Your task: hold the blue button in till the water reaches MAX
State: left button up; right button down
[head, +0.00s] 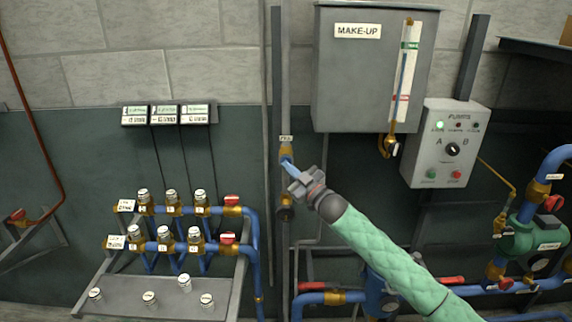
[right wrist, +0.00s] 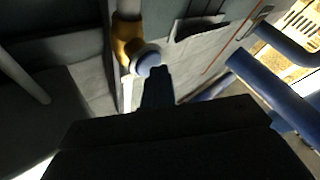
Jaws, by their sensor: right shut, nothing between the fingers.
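The blue button (right wrist: 147,62) sits on a brass fitting (right wrist: 127,45) on the vertical pipe in the right wrist view. My left gripper is out of view.
A control box (head: 446,145) with a knob and a lit green lamp is right of the tank. A valve rack (head: 170,225) with several white caps stands at the left. Blue pipes and a green pump (head: 522,238) fill the lower right.

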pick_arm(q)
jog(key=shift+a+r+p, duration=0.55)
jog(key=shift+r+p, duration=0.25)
pick_arm(e)
jog(key=s, duration=0.7)
dwell(1.0)
